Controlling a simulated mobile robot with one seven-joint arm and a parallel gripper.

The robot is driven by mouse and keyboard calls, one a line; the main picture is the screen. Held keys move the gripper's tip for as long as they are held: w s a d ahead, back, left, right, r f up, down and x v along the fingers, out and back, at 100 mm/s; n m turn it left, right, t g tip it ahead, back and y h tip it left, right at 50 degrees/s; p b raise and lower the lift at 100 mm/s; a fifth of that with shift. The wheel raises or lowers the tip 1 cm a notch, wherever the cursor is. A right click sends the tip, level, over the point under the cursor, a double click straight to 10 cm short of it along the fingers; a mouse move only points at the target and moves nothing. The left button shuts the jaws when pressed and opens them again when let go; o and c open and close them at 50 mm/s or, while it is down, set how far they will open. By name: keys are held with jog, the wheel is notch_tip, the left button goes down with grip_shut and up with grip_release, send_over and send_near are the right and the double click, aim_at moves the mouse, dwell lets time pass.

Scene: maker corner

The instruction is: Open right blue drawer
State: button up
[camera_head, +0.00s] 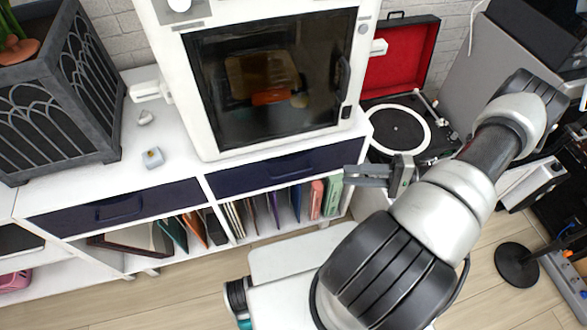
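The right blue drawer (250,178) is a dark navy front in the white cabinet, below the white machine with the dark window. It looks shut, flush with the cabinet, and has a handle (291,166) near its middle. A matching left blue drawer (160,202) also looks shut. My gripper (352,176) is at the right end of the right drawer, with its grey fingers pointing left. It holds nothing that I can see. The gap between the fingers is not clear from this angle, nor is whether they touch the cabinet.
The white enclosed machine (205,120) stands on the cabinet top. Books and folders (275,210) fill the open shelf below the drawers. A turntable (398,130) with a red-lined lid is at the right. A black round stand base (516,264) is on the wooden floor.

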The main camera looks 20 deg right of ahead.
aim_at(294, 173)
jog(key=x, duration=1.6)
jog(key=shift+w+a+f, duration=0.1)
jog(key=shift+a, duration=0.25)
grip_shut()
dwell(0.6)
